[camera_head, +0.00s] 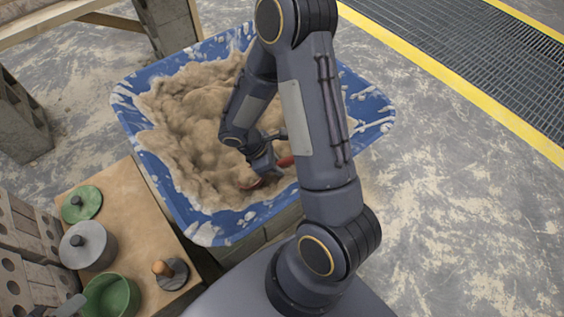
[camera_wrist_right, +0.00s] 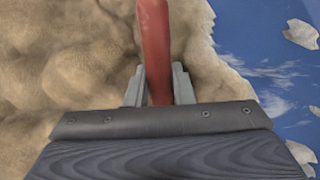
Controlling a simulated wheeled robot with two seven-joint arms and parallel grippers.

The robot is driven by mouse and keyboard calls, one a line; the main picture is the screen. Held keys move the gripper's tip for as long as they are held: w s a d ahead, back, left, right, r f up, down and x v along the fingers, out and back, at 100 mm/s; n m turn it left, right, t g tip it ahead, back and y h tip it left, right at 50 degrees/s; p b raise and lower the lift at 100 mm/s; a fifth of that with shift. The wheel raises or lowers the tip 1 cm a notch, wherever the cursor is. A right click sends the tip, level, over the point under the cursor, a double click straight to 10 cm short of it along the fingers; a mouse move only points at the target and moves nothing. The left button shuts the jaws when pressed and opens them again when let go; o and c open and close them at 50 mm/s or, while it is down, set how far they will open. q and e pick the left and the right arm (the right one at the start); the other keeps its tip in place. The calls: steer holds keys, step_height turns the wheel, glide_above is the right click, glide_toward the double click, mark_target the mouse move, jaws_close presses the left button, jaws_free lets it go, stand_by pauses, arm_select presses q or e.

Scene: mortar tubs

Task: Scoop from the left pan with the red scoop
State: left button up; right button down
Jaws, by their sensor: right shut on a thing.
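A blue tub (camera_head: 372,110) full of lumpy tan material (camera_head: 190,110) stands in the middle of the head view. My right arm reaches over it, and my right gripper (camera_head: 272,165) is low inside the tub, close to the material. It is shut on the red scoop (camera_head: 285,162), partly hidden by the gripper. In the right wrist view the red handle (camera_wrist_right: 155,40) stands between the two grey fingers (camera_wrist_right: 158,88). The scoop's bowl is mostly hidden, so I cannot tell whether it holds anything. My left gripper is out of view.
A brown board (camera_head: 140,205) at lower left bears a green pot (camera_head: 110,297), a grey lidded pot (camera_head: 88,246), a green lid (camera_head: 82,204) and a wooden-knobbed disc (camera_head: 170,272). Grey blocks (camera_head: 20,235) stand at the left. The floor at right is clear.

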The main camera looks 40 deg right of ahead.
steer(key=shift+y, duration=0.3)
steer(key=w+a, duration=0.2)
steer(key=a, duration=0.1)
steer(key=w+a, duration=0.1)
steer(key=a, duration=0.1)
steer(key=shift+w+f, duration=0.15)
steer(key=shift+w, duration=0.05)
steer(key=shift+w+a+r+t+y+p, duration=0.15)
steer(key=shift+r+t+y+p, duration=0.1)
steer(key=shift+r+t+y, duration=0.2)
steer(key=shift+a+r+t+y+p, duration=0.1)
steer(key=shift+r+t+y+p, duration=0.2)
steer(key=shift+y, duration=0.25)
steer(key=shift+w+a+r+t+y+p, duration=0.15)
steer(key=shift+a+r+t+y+p, duration=0.1)
steer(key=shift+r+t+y+p, duration=0.7)
steer(key=shift+r+p, duration=0.45)
steer(key=shift+r, duration=0.15)
step_height(320, 180, up, 9)
steer(key=p, duration=0.8)
steer(key=shift+s+d+y, duration=0.3)
steer(key=shift+d+y, duration=0.05)
steer(key=shift+d, duration=0.05)
